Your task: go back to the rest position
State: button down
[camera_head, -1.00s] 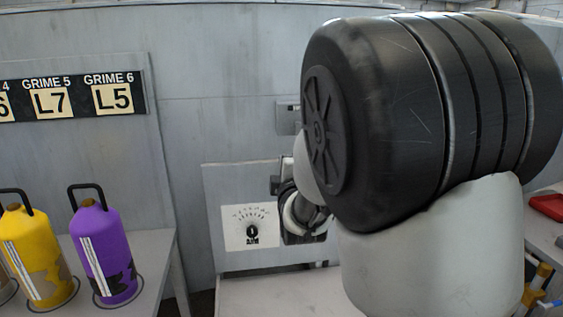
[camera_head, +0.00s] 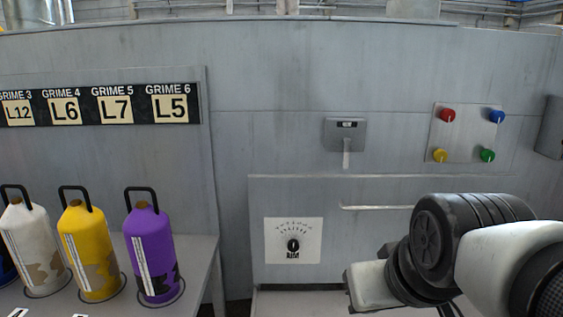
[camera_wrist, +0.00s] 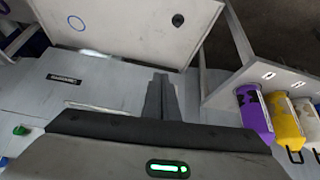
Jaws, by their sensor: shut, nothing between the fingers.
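My gripper (camera_wrist: 161,97) shows in the wrist view, with its dark fingers together and nothing between them. It is apart from everything around it, in front of a grey surface. In the head view my arm is folded at the lower right, in front of the grey wall panel. The fingers cannot be made out there.
A purple bottle (camera_head: 151,258), a yellow bottle (camera_head: 88,252) and a white bottle (camera_head: 30,248) stand on a left shelf under a label board (camera_head: 98,105). A dial plate (camera_head: 293,240), a lever box (camera_head: 345,134) and a panel of coloured knobs (camera_head: 465,136) are on the wall.

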jog(key=s+r+m+p, duration=0.1)
jog(key=s+r+p, duration=0.2)
jog(key=r+p, duration=1.7)
jog(key=shift+d+r+g+p, duration=0.15)
jog(key=shift+r+g+p, duration=0.05)
jog(key=shift+g+p, duration=0.25)
jog(key=c, duration=2.5)
grip_release()
